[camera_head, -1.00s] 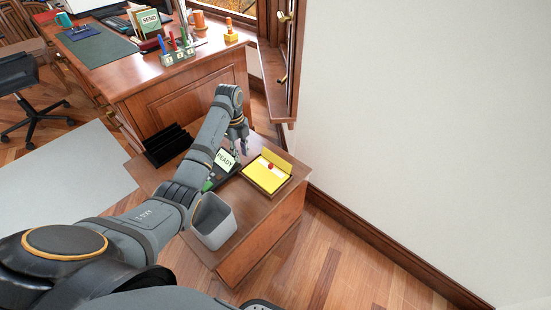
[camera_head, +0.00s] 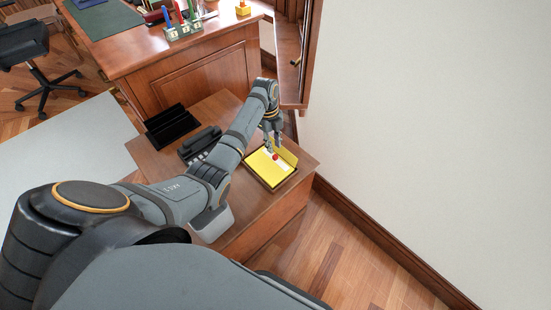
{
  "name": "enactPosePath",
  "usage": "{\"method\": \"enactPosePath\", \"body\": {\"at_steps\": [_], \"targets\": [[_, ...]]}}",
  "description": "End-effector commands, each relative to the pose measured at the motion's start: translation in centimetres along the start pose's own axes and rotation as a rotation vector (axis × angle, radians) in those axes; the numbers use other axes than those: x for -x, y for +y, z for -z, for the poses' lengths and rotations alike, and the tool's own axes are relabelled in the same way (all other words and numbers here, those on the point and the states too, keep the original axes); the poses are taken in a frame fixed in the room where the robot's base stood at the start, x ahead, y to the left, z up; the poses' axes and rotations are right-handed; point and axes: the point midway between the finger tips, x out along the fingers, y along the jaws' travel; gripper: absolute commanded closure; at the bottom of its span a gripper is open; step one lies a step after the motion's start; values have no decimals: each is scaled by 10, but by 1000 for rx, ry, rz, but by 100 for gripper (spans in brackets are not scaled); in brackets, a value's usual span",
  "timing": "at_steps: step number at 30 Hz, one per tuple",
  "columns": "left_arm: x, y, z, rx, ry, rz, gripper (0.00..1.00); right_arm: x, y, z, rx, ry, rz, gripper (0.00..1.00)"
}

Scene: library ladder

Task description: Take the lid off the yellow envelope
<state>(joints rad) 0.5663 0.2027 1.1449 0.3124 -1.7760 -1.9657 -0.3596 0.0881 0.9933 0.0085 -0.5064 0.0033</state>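The yellow envelope (camera_head: 262,172) lies in a shallow dark tray on the small wooden cabinet, right of my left arm. Its yellow flap (camera_head: 288,155) stands raised along the far right side. A small red round piece (camera_head: 276,157) sits on a white strip near the middle. My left gripper (camera_head: 273,147) points down just above the far part of the envelope, close to the red piece. Its fingers look apart with nothing between them; contact with the envelope is not visible. My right gripper is not in view.
The wooden cabinet top (camera_head: 228,108) also holds a black slotted rack (camera_head: 171,125) and a dark device (camera_head: 200,143). A grey bin (camera_head: 213,224) is partly hidden under my arm. A white wall (camera_head: 430,120) bounds the right. A large desk (camera_head: 190,70) stands behind.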

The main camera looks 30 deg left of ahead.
Motion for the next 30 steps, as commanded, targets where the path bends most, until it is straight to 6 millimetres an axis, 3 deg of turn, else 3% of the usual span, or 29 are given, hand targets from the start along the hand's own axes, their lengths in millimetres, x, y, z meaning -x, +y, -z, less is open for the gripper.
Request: {"method": "enactPosePath", "body": {"at_steps": [4, 9, 16, 20, 30], "targets": [[-29, 2, 1, 0, 3, -4, 75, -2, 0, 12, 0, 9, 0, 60], [-49, 1, 1, -1, 1, -3, 75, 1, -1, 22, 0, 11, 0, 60], [-50, 1, 1, -1, 0, -2, 75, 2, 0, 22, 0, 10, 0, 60], [-50, 1, 1, 0, 0, -2, 91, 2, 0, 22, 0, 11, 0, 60], [-48, 1, 1, 0, 0, -2, 92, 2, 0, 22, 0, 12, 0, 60]]}}
